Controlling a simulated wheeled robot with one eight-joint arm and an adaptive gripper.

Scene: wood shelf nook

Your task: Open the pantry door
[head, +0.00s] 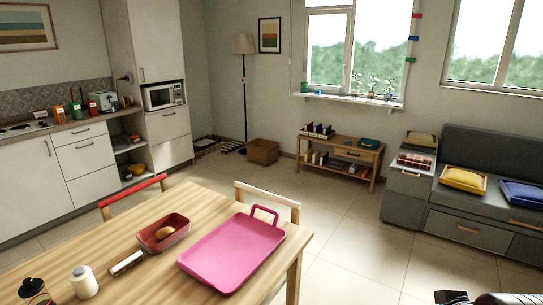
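A tall pale cabinet stands against the back wall at the left in the head view, and its upper door (158,42), likely the pantry door, looks shut. A small dark vertical handle (142,75) sits near that door's lower left edge. Below it are an open niche with a microwave (163,96) and closed fronts (170,138) with handles. Which front is the pantry door is not marked. My gripper is not recognisable; only a cropped dark and pale shape, possibly part of my arm, shows at the bottom right edge, far from the cabinet.
A wooden table (212,205) with a pink tray (232,250) and a red basket (160,238) fills the front left. Red (135,192) and white-topped (268,194) chairs stand behind it. A grey sofa (490,160) is at the right. Tiled floor (350,235) is open between them.

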